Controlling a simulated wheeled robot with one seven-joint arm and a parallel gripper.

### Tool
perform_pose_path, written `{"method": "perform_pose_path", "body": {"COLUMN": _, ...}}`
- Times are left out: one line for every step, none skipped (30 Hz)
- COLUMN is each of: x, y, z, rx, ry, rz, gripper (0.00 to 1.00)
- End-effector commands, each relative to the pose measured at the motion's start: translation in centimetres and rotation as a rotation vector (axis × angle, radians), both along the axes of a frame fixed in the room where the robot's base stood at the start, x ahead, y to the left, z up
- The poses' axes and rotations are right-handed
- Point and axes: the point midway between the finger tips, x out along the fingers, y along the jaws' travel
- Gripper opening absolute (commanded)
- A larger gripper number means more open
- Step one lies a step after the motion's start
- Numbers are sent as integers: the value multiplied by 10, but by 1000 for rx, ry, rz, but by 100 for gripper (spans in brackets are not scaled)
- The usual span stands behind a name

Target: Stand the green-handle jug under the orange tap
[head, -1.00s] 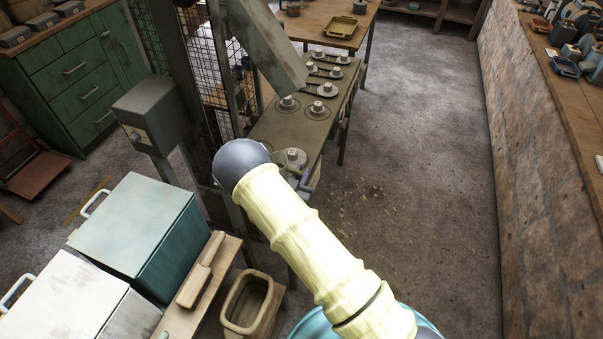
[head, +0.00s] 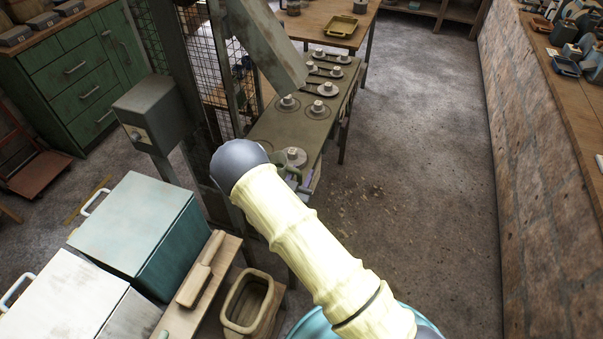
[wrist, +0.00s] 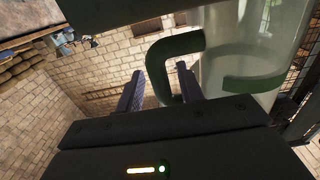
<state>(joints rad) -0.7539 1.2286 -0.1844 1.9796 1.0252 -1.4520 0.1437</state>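The jug (wrist: 228,45) is large in the wrist view at the upper right, with a pale translucent body and a green handle (wrist: 158,78). My gripper (wrist: 160,92) has its two purple-grey fingers apart. The upright part of the handle lies between them, with a small gap visible on each side. In the head view my arm hides most of the gripper and jug. A bit of green (head: 280,158) shows just beyond my arm's grey joint. I cannot make out an orange tap in either view.
A green bench (head: 318,127) with several round plates and knobs lies beyond my arm, beside a post and wire mesh (head: 232,105). A teal box (head: 160,245) and a wooden tub (head: 248,303) stand at the lower left. The floor (head: 420,150) on the right is clear.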

Motion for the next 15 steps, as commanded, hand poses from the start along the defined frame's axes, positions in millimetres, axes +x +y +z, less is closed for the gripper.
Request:
{"method": "perform_pose_path", "body": {"x": -7, "y": 4, "z": -2, "rx": 0, "ry": 2, "rz": 4, "gripper": 37}}
{"method": "perform_pose_path", "body": {"x": -12, "y": 6, "z": -2, "rx": 0, "ry": 3, "rz": 5, "gripper": 37}}
{"method": "perform_pose_path", "body": {"x": -19, "y": 9, "z": -2, "rx": 1, "ry": 2, "rz": 5, "gripper": 37}}
{"method": "perform_pose_path", "body": {"x": -24, "y": 11, "z": -2, "rx": 1, "ry": 2, "rz": 6, "gripper": 37}}
{"method": "perform_pose_path", "body": {"x": -30, "y": 13, "z": -3, "rx": 1, "ry": 2, "rz": 7, "gripper": 37}}
{"method": "perform_pose_path", "body": {"x": -38, "y": 16, "z": -3, "rx": 1, "ry": 2, "rz": 6, "gripper": 37}}
{"method": "perform_pose_path", "body": {"x": -43, "y": 18, "z": -3, "rx": 0, "ry": 2, "rz": 6, "gripper": 37}}
{"method": "perform_pose_path", "body": {"x": -49, "y": 20, "z": -3, "rx": 0, "ry": 2, "rz": 7, "gripper": 37}}
{"method": "perform_pose_path", "body": {"x": -57, "y": 23, "z": -3, "rx": 0, "ry": 3, "rz": 6, "gripper": 37}}
{"method": "perform_pose_path", "body": {"x": -62, "y": 24, "z": -3, "rx": 0, "ry": 2, "rz": 7, "gripper": 37}}
{"method": "perform_pose_path", "body": {"x": -68, "y": 27, "z": -2, "rx": 1, "ry": 2, "rz": 6, "gripper": 37}}
{"method": "perform_pose_path", "body": {"x": -75, "y": 29, "z": -2, "rx": 1, "ry": 2, "rz": 7, "gripper": 37}}
{"method": "perform_pose_path", "body": {"x": -80, "y": 31, "z": -2, "rx": 2, "ry": 2, "rz": 7, "gripper": 37}}
{"method": "perform_pose_path", "body": {"x": -85, "y": 32, "z": -2, "rx": 1, "ry": 2, "rz": 6, "gripper": 37}}
{"method": "perform_pose_path", "body": {"x": -90, "y": 34, "z": -2, "rx": 0, "ry": 2, "rz": 5, "gripper": 37}}
